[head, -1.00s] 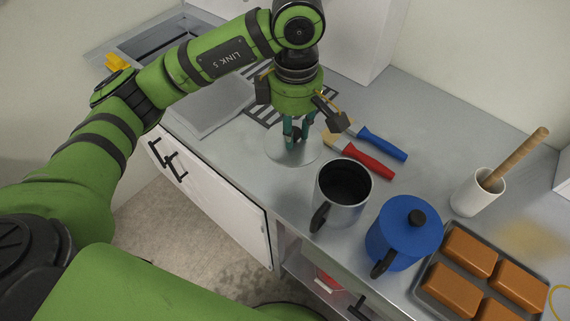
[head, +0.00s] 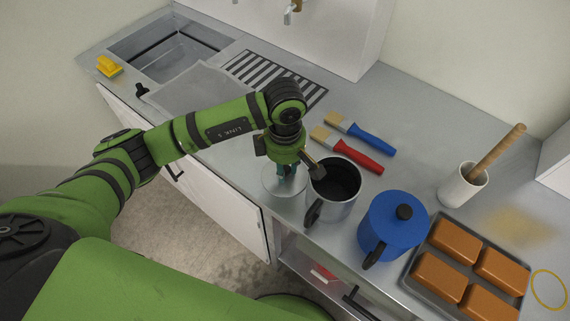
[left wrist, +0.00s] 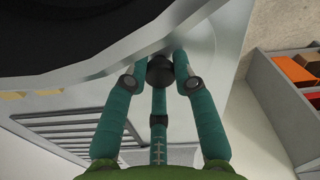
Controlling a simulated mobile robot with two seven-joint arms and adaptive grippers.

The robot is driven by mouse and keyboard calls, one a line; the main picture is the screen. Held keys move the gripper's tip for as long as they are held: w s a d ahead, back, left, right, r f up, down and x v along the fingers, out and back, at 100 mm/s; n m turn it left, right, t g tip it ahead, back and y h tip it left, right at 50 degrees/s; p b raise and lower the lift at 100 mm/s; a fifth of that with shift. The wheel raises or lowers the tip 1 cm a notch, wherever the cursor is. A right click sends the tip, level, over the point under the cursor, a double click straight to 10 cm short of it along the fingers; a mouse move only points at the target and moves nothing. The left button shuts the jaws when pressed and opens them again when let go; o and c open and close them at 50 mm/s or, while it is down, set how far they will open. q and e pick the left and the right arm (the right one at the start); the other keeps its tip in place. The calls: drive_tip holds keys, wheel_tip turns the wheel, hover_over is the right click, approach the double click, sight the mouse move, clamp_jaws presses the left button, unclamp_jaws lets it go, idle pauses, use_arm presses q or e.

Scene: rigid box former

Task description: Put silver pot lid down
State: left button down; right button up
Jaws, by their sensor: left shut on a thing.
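The silver pot lid (head: 270,186) is a flat grey disc with a black knob, just left of the open silver pot (head: 340,212). My left gripper (head: 287,173) points down and is shut on the lid's knob. In the left wrist view the teal fingers (left wrist: 162,62) close around the black knob (left wrist: 160,71), with the pot's dark opening (left wrist: 60,25) at the top. I cannot tell whether the lid touches the counter or hangs just above it. The fingers hide part of the lid. My right gripper is not in view.
A blue lidded pot (head: 392,228), a tray of brown loaves (head: 410,283) and a white holder (head: 463,188) stand to the right. Red (head: 358,156) and blue (head: 370,141) brushes lie behind the pot. The counter's front edge is close to the lid.

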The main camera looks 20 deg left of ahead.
sight(285, 168)
use_arm(q)
drive_tip(key=shift+f, duration=0.1)
drive_tip(key=c, duration=1.4)
unclamp_jaws()
drive_tip(key=o, duration=0.4)
drive_tip(key=shift+r, duration=0.3)
wheel_tip(285, 168, up, 12)
drive_tip(key=b, duration=0.3)
drive_tip(key=shift+f, duration=0.15)
drive_tip(key=shift+s, duration=0.1)
